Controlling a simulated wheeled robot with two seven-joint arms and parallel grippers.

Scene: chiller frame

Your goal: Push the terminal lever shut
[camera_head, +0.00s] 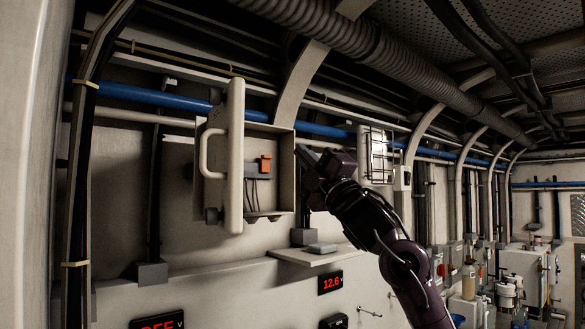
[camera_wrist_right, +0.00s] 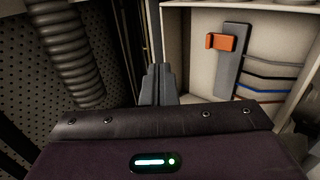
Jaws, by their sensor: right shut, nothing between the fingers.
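The terminal lever (camera_head: 265,164) is a small orange piece on a grey terminal block inside an open wall box (camera_head: 284,180). In the right wrist view the orange lever (camera_wrist_right: 221,42) sticks out to the left from the upper part of the grey block (camera_wrist_right: 232,68), with several coloured wires below. My right gripper (camera_head: 303,153) is shut and empty at the right edge of the box. In the right wrist view its closed fingers (camera_wrist_right: 157,78) are left of the box wall, apart from the lever. My left gripper is not in view.
The box's thick door (camera_head: 235,155) stands open at the left, with a handle (camera_head: 207,153). A small shelf (camera_head: 310,256) juts out below. A red-digit display (camera_head: 331,282) is on the wall. Blue pipe and ribbed duct run above.

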